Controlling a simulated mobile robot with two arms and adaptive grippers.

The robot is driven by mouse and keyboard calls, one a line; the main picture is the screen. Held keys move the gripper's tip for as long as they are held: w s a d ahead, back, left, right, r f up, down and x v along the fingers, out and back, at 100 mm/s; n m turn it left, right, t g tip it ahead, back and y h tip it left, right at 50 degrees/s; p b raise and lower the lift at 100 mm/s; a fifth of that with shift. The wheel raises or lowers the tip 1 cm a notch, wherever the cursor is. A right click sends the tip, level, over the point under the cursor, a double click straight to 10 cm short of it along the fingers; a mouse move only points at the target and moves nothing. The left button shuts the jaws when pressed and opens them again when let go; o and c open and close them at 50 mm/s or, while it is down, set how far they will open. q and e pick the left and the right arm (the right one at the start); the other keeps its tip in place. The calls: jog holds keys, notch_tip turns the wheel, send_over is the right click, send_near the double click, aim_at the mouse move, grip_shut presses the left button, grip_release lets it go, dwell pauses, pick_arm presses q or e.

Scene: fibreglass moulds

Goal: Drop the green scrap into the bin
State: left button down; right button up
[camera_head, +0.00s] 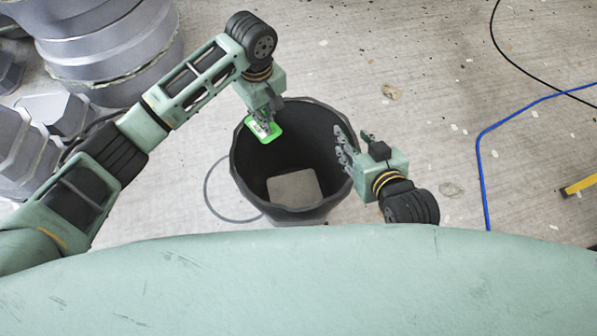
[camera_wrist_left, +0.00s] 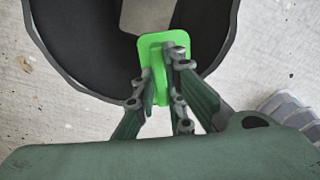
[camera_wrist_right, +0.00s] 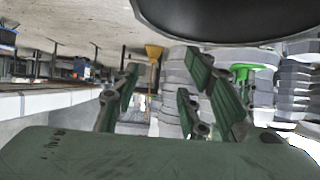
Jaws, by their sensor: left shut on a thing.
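The green scrap (camera_head: 272,133) is a small bright green piece with a pale patch. My left gripper (camera_head: 265,122) is shut on it and holds it over the left inner side of the black bin (camera_head: 318,112). In the left wrist view the scrap (camera_wrist_left: 155,62) sits between the fingertips of my left gripper (camera_wrist_left: 160,68), with the bin's opening (camera_wrist_left: 70,50) behind it. My right gripper (camera_head: 352,143) is at the bin's right rim, its fingers apart and nothing between them. In the right wrist view my right gripper (camera_wrist_right: 163,72) also shows empty, and the scrap (camera_wrist_right: 245,68) is beyond it.
A pale square piece (camera_head: 292,189) lies on the bin's floor. Grey moulds (camera_head: 110,45) are stacked at the upper left. A blue cable (camera_head: 480,155) and a black cable (camera_head: 510,60) run over the floor at the right. A yellow item (camera_head: 580,186) lies at the right edge.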

jog(key=s+d+f+g+h+p, duration=0.1)
jog(key=s+d+f+g+p, duration=0.15)
jog(key=s+f+g, duration=0.45)
jog(key=s+d+f+g+h+p, duration=0.1)
jog(key=s+d+f+g+p, duration=0.15)
jog(key=s+f, duration=0.75)
notch_tip(320, 180, up, 11)
jog(key=t+b, duration=0.1)
jog(key=b, duration=0.6)
pick_arm(q)
jog(key=s+d+f+n+b, duration=0.2)
jog(key=d+f, duration=0.3)
jog(key=f, duration=0.3)
jog(key=shift+s+d+f, duration=0.2)
jog(key=shift+d+f, duration=0.05)
pick_arm(e)
jog(key=w+a+r+t, duration=0.2)
jog(key=w+r+t, duration=0.1)
jog(key=w, duration=0.4)
jog(key=w+a+r+t+y, duration=0.1)
jog(key=w+a+r+t, duration=0.1)
jog(key=w+r+t, duration=0.2)
jog(key=w+t, duration=0.1)
jog(key=w, duration=0.2)
jog(key=shift+w+r+y, duration=0.2)
jog(key=shift+r+y, duration=0.05)
jog(key=shift+y, duration=0.05)
